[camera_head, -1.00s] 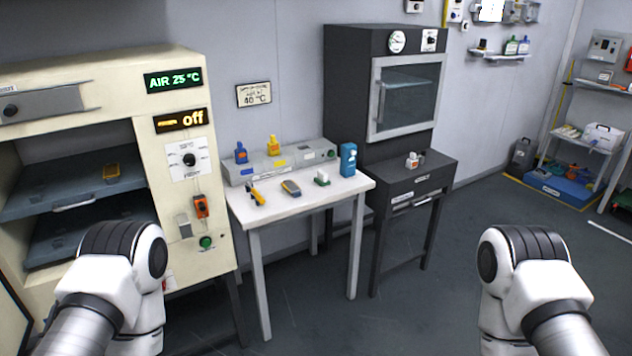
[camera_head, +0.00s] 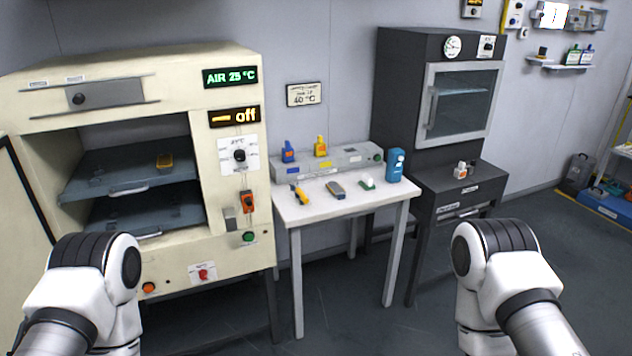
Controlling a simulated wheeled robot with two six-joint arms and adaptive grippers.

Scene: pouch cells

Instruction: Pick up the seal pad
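I cannot tell for sure which thing is the seal pad. Small items lie on the white table (camera_head: 318,214): a yellow tool with a dark part (camera_head: 300,194), a flat grey and yellow piece (camera_head: 336,189), and a small green and white piece (camera_head: 367,183). A blue bottle-like object (camera_head: 395,165) stands at the table's right end.
The cream cabinet (camera_head: 235,78) stands left of the table, its display reading off. A dark oven cabinet (camera_head: 400,75) on a stand is to the right, with a small white and orange item (camera_head: 460,170) on its ledge. Dark floor (camera_head: 350,325) is free in front.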

